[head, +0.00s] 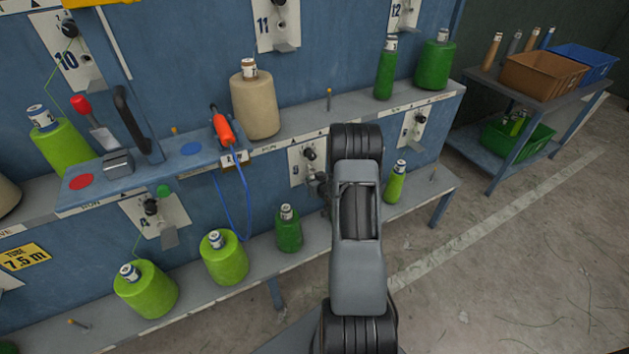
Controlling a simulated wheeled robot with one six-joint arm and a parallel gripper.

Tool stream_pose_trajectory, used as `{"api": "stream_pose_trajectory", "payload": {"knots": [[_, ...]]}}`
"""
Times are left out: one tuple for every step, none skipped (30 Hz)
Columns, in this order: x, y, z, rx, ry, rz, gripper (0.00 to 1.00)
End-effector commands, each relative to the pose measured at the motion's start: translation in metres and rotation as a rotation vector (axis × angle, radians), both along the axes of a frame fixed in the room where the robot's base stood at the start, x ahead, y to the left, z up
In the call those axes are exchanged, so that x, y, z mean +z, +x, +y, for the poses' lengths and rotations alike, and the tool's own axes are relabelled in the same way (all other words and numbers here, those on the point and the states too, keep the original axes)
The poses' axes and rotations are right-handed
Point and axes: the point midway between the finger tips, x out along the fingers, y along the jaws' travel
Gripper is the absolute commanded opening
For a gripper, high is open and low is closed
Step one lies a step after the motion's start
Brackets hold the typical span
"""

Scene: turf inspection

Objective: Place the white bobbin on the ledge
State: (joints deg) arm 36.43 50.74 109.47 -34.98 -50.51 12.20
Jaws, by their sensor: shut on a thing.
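My gripper is not in view; my own arm rises through the middle and hides what is beyond it. No clearly white bobbin shows. A large cream bobbin (255,106) stands upright on the upper ledge (300,117), and part of another cream one (7,196) shows at the left edge. The lower ledge (252,260) holds several green bobbins: two fat lime ones (146,290) (225,260), a darker one (289,232) and a slim one (396,184). Which ledge is meant, I cannot tell.
A blue bracket shelf (128,178) with an orange-handled tool (223,128) and cables juts out at left. Dark green bobbins (386,70) (434,63) stand at the upper ledge's right. A trolley (492,82) with crates stands at right. Floor between is clear.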

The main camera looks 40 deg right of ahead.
Motion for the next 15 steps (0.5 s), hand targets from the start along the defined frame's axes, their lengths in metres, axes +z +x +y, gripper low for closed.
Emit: {"api": "stream_pose_trajectory", "payload": {"knots": [[-0.0002, 0.0002, -0.0003, 0.000, -0.001, -0.002, 0.06], [-0.0002, 0.0002, -0.0003, 0.000, -0.001, -0.002, 0.06], [-0.0001, 0.0001, -0.0003, 0.000, -0.001, -0.002, 0.06], [0.0000, 0.0002, -0.0003, 0.000, -0.001, -0.002, 0.06], [0.0000, 0.0001, -0.0003, 0.000, -0.001, -0.002, 0.06], [0.0000, 0.0001, -0.0003, 0.000, -0.001, -0.002, 0.06], [-0.0002, 0.0000, -0.0003, 0.000, -0.001, -0.002, 0.06], [-0.0005, 0.0000, -0.0002, 0.000, -0.001, -0.002, 0.06], [-0.0016, 0.0000, -0.0002, 0.000, -0.001, -0.002, 0.06], [-0.0026, -0.0001, -0.0002, 0.000, -0.001, -0.002, 0.06], [-0.0036, -0.0001, -0.0002, 0.000, -0.001, -0.002, 0.06], [-0.0050, -0.0002, -0.0002, 0.000, -0.001, -0.002, 0.06], [-0.0033, -0.0001, -0.0002, 0.000, -0.001, -0.002, 0.35], [-0.0031, -0.0002, -0.0002, 0.000, -0.001, -0.002, 0.38], [-0.0031, -0.0002, -0.0002, 0.000, -0.001, -0.001, 0.41]]}}
